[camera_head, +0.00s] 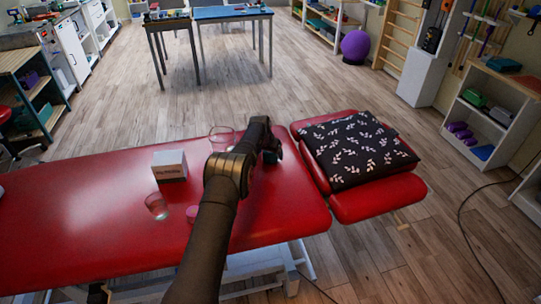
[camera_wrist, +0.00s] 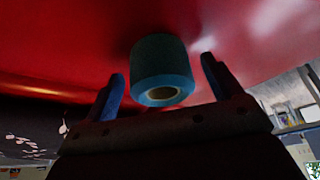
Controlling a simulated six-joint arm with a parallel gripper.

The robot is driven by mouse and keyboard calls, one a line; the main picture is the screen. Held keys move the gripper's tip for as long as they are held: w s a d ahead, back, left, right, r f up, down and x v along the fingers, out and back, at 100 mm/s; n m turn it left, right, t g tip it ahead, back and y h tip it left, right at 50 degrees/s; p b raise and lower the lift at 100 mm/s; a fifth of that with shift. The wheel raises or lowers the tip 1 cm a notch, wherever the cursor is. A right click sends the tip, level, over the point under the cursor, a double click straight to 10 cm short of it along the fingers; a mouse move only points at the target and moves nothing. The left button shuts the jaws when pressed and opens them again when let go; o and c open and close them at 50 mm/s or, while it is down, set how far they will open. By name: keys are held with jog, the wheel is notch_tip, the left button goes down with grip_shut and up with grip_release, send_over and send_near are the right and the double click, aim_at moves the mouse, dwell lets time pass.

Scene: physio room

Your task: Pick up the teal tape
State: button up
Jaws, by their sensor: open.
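The teal tape (camera_wrist: 162,72) is a roll with a hollow core, resting on the red padded table (camera_wrist: 60,50) in the wrist view. My gripper (camera_wrist: 165,75) is open, with one blue finger on each side of the roll in that view. Gaps show between the fingers and the roll, and I see no contact. In the head view my gripper (camera_head: 271,153) is low over the right part of the red table (camera_head: 90,215). The tape cannot be made out there, with my arm in the way.
A dark leaf-patterned pillow (camera_head: 358,148) lies to the right. The table's left part is mostly clear.

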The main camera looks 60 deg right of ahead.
jog(key=shift+f, duration=0.1)
jog(key=c, duration=1.1)
notch_tip(320, 180, up, 4)
jog(key=shift+d+r, duration=0.1)
jog(key=shift+r, duration=0.05)
jog(key=s+r, duration=0.2)
jog(key=s, duration=0.1)
jog(key=s+a+r, duration=0.1)
jog(key=s+r, duration=0.1)
jog(key=s, duration=0.2)
jog(key=s+a+r, duration=0.1)
jog(key=s+r, duration=0.1)
jog(key=s, duration=0.2)
jog(key=shift+s+r, duration=0.25)
jog(key=shift+r, duration=0.1)
